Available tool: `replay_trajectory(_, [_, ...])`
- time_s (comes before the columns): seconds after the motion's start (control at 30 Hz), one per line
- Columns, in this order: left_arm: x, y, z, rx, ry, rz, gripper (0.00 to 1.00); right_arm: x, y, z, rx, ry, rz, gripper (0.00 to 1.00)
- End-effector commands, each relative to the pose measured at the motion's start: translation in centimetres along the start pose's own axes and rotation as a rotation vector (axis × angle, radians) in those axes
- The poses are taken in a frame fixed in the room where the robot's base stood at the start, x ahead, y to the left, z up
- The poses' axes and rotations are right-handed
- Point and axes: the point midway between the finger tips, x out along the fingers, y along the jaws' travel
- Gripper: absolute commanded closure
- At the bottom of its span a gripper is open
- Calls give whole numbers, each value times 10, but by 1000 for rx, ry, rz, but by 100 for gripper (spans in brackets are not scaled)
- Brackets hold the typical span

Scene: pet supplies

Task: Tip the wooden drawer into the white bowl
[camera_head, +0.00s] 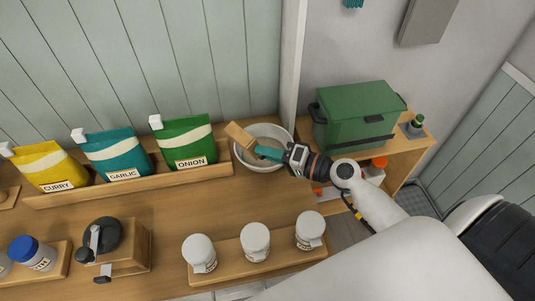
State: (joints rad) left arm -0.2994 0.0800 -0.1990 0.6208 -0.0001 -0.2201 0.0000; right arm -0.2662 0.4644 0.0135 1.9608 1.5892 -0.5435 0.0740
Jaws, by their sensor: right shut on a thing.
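The white bowl (287,133) stands at the right end of the counter, by the wall corner. The wooden drawer (239,134) is a small light-brown piece above the bowl's left rim. My right gripper (258,150) reaches in from the right over the bowl and is shut on the drawer. The drawer looks slanted, but its inside does not show clearly and I cannot tell how far it is tipped. The gripper and drawer hide part of the bowl's inside. My left gripper is not in view.
A wooden grinder (125,262) stands front left. Curry (48,168), garlic (118,158) and onion (186,143) bags stand in a rack behind. White-lidded jars (255,238) stand in front. A green box (355,118) is on the right shelf. The middle counter is clear.

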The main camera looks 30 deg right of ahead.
Motion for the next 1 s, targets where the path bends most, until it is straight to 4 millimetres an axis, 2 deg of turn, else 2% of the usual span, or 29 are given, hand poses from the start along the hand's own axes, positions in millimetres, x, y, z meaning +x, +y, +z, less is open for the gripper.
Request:
replay_trajectory(0.6, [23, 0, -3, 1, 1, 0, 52, -1, -18, 3, 248, -3, 102, 100])
replay_trajectory(1.0, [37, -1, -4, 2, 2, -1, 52, -3, -18, 8, 357, -1, 150, 100])
